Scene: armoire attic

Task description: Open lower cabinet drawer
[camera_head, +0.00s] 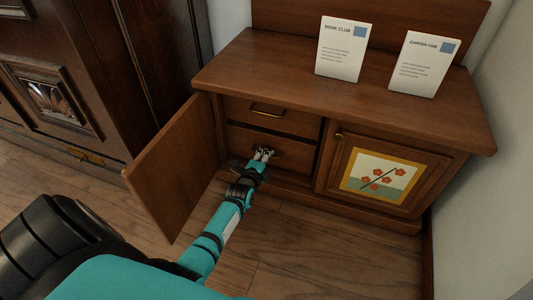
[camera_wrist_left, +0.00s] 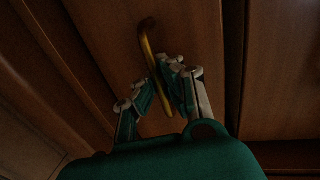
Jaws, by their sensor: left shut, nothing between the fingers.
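The wooden cabinet (camera_head: 225,75) has its left door (camera_head: 175,165) swung open. Inside are two drawers, an upper drawer (camera_head: 270,118) with a brass handle and a lower drawer (camera_head: 240,139); both look closed. My left gripper (camera_head: 263,152) is at the lower drawer's front, by its handle, which it largely hides. In the left wrist view the brass handle (camera_wrist_left: 150,45) runs right beside and partly behind the fingertips of my left gripper (camera_wrist_left: 166,72). The fingers are together with nothing held between them. Whether they touch the handle I cannot tell. My right gripper is not in view.
The open door stands left of my left arm. The right door (camera_head: 340,190) with a flower picture is closed. Two cards, a book club card (camera_head: 340,65) and a garden card (camera_head: 422,70), stand on top. A dark armoire (camera_head: 130,60) is at left. Floor in front is clear.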

